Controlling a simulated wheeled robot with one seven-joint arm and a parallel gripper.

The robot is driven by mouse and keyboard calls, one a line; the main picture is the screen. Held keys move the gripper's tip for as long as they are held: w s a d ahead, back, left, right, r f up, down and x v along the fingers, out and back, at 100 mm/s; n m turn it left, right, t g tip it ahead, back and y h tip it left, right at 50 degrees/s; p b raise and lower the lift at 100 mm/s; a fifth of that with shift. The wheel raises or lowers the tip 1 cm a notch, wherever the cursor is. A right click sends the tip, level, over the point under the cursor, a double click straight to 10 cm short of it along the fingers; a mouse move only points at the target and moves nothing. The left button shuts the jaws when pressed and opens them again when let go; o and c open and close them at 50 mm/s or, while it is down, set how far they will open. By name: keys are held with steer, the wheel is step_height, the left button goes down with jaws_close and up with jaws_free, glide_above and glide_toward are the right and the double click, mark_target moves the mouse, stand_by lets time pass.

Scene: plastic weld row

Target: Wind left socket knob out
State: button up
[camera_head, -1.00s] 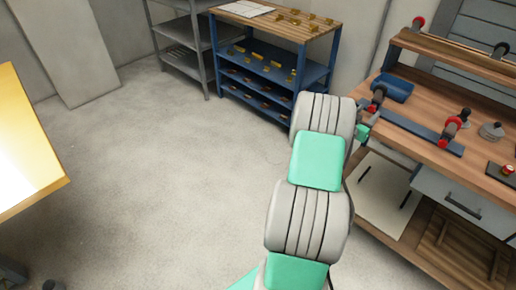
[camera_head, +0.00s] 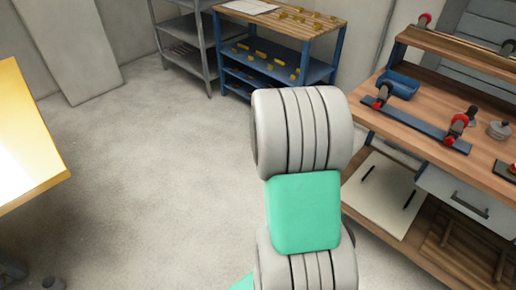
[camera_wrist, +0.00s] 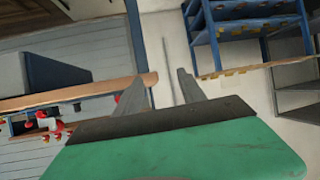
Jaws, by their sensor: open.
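A dark blue strip (camera_head: 420,125) lies along the front of the wooden bench at right. Two dark fittings with red parts are mounted on it. The left one (camera_head: 383,94) stands near the strip's far end, and the right one (camera_head: 459,125) near its other end. I cannot make out a knob's turn at this size. My gripper (camera_wrist: 160,80) shows in the wrist view with its two grey fingers apart and nothing between them. It is hidden behind my arm in the head view. Small red and white parts (camera_wrist: 45,122) show at the left of the wrist view, away from the fingers.
A blue tray (camera_head: 400,84) sits behind the left fitting. A round metal piece (camera_head: 498,131) stands right of the strip. A blue shelf unit (camera_head: 278,68) with yellow parts stands at the back. A yellow-edged panel (camera_head: 25,135) is at left. The floor between is clear.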

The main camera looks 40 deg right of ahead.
steer(key=w+a+f+n+y, duration=0.1)
steer(key=a+n+y, duration=0.1)
steer(key=a, duration=0.8)
steer(key=w+a+f+n+y, duration=0.1)
steer(key=w+a+n+y, duration=0.1)
steer(key=a, duration=0.8)
steer(key=n+y, duration=0.1)
steer(key=y, duration=0.1)
steer(key=shift+a+t+y+b, duration=0.3)
steer(key=shift+a+t, duration=0.05)
steer(key=shift+t, duration=0.05)
